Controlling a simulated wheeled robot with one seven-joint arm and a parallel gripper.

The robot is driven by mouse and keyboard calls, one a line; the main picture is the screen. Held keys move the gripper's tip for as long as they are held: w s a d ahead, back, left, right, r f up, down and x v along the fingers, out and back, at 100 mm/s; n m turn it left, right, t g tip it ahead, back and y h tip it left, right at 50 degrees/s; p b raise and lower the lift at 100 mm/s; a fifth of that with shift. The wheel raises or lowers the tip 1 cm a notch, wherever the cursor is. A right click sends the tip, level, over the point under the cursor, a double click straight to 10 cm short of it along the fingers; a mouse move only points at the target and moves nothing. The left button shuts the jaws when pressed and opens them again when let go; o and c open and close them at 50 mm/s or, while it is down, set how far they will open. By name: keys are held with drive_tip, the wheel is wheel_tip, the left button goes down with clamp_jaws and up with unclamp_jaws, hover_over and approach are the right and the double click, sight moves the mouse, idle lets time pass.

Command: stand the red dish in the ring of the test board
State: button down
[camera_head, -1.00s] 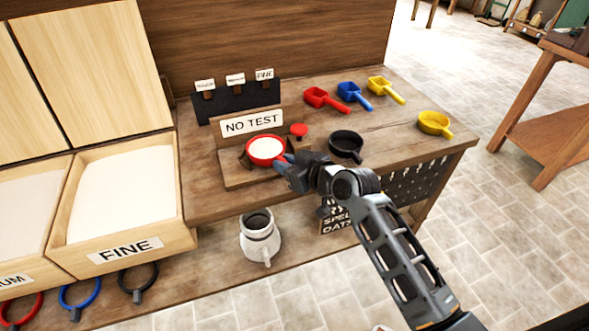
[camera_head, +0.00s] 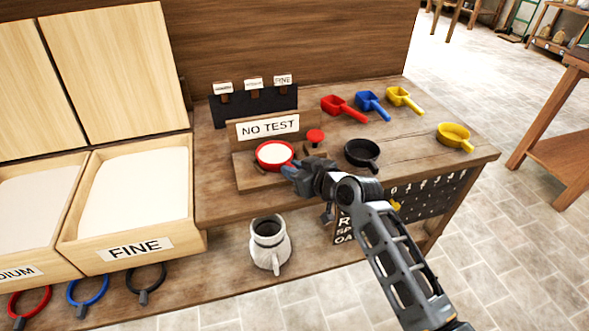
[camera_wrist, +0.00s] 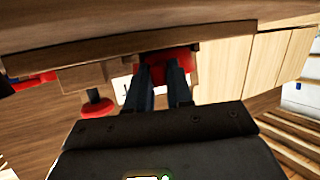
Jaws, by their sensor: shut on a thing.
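The red dish (camera_head: 275,154), filled with white material, is upright at the test board (camera_head: 250,182) in the head view. My gripper (camera_head: 293,170) is at the dish's near right side and shut on it, apparently at its handle. The wrist view shows the two fingers (camera_wrist: 160,85) close together against the red dish (camera_wrist: 172,68). The ring is not clearly visible; the dish and gripper cover that part of the board. I cannot tell whether the dish rests in it or hangs just above. A red knob (camera_head: 315,136) stands on the board right of the dish.
A "NO TEST" sign (camera_head: 268,127) stands behind the dish. A black dish (camera_head: 362,153) is close on the right, a yellow dish (camera_head: 454,136) farther right. Red (camera_head: 342,107), blue (camera_head: 372,103) and yellow (camera_head: 404,98) scoops lie behind. A jug (camera_head: 268,243) stands lower in front.

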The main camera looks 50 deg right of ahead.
drive_tip(key=c, duration=0.9)
unclamp_jaws()
drive_tip(key=shift+s, duration=0.15)
drive_tip(key=v, duration=0.7)
drive_tip(key=shift+s+a+r+b, duration=0.15)
drive_tip(key=shift+s+r+b, duration=0.05)
drive_tip(key=shift+b, duration=0.15)
